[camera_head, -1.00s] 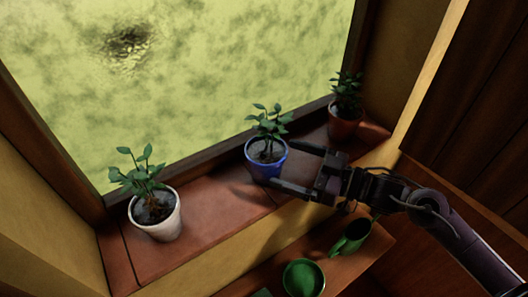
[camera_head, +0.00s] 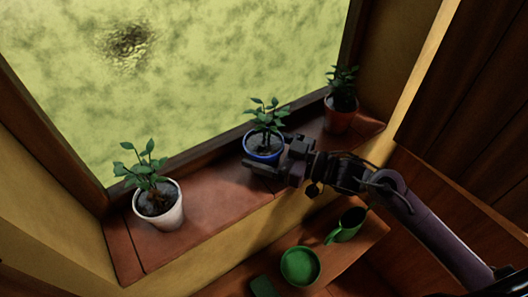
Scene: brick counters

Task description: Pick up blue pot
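The blue pot (camera_head: 262,157) holds a small leafy plant and stands upright on the brick sill under the window, between a white pot and a reddish pot. My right gripper (camera_head: 265,157) reaches in from the right at the blue pot. Its near finger lies across the pot's lower front, and the palm is close to the pot's right side. The far finger is mostly hidden by the pot and plant. The fingers look spread about the pot's width, and I cannot tell whether they touch it. My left gripper is not in view.
A white pot (camera_head: 166,216) with a plant stands at the left of the sill, and a reddish pot (camera_head: 339,119) at the right. The sill between the white and blue pots is clear.

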